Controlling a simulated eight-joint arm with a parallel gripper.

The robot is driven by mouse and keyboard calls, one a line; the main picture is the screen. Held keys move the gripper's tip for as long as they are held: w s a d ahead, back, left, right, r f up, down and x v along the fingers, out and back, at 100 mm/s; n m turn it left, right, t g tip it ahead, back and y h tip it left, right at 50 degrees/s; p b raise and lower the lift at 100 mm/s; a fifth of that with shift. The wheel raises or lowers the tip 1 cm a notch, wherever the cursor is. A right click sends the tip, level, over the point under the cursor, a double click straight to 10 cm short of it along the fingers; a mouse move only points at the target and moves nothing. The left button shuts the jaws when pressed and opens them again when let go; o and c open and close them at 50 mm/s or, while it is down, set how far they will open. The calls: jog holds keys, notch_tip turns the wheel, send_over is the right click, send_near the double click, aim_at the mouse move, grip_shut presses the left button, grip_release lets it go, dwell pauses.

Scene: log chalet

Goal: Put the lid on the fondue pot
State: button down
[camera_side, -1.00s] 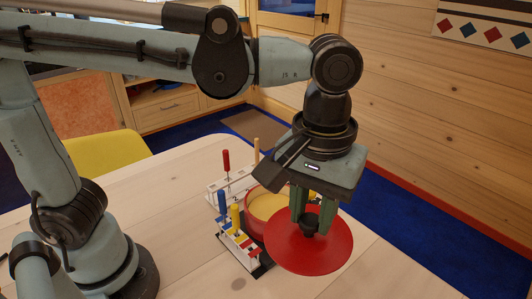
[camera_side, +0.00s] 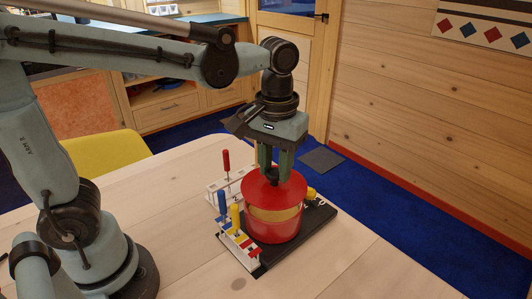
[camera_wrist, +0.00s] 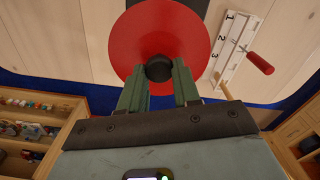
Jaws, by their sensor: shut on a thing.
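My gripper (camera_side: 277,170) is shut on the dark knob (camera_wrist: 158,69) of the red lid (camera_side: 262,190). The lid, a round red disc, also fills the top middle of the wrist view (camera_wrist: 135,45). It is held over the red fondue pot (camera_side: 272,230). A band of yellow filling shows between lid and pot, so the lid is raised above the rim and apart from it at the front. The far side of the rim is hidden by the lid. The pot stands on a dark board (camera_side: 318,222).
A white rack (camera_side: 238,243) with blue- and yellow-handled forks stands close left of the pot. Another white rack (camera_wrist: 228,52), numbered 1 to 3, stands behind, with a red-handled fork (camera_wrist: 260,63). A yellow knob-like piece (camera_side: 310,193) is right of the pot. The table's front right is clear.

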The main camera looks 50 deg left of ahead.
aim_at(275, 180)
jog(key=shift+w+a+f, duration=0.35)
jog(key=shift+a+f, duration=0.05)
jog(key=shift+f, duration=1.95)
jog(key=shift+f, duration=0.1)
jog(key=c, duration=0.8)
grip_release()
notch_tip(275, 180, up, 12)
jog(key=s+a+f+m+t, duration=0.4)
jog(key=a+f+t, duration=0.2)
jog(key=f, duration=0.3)
jog(key=shift+a+t, duration=0.35)
jog(key=shift+t, duration=0.25)
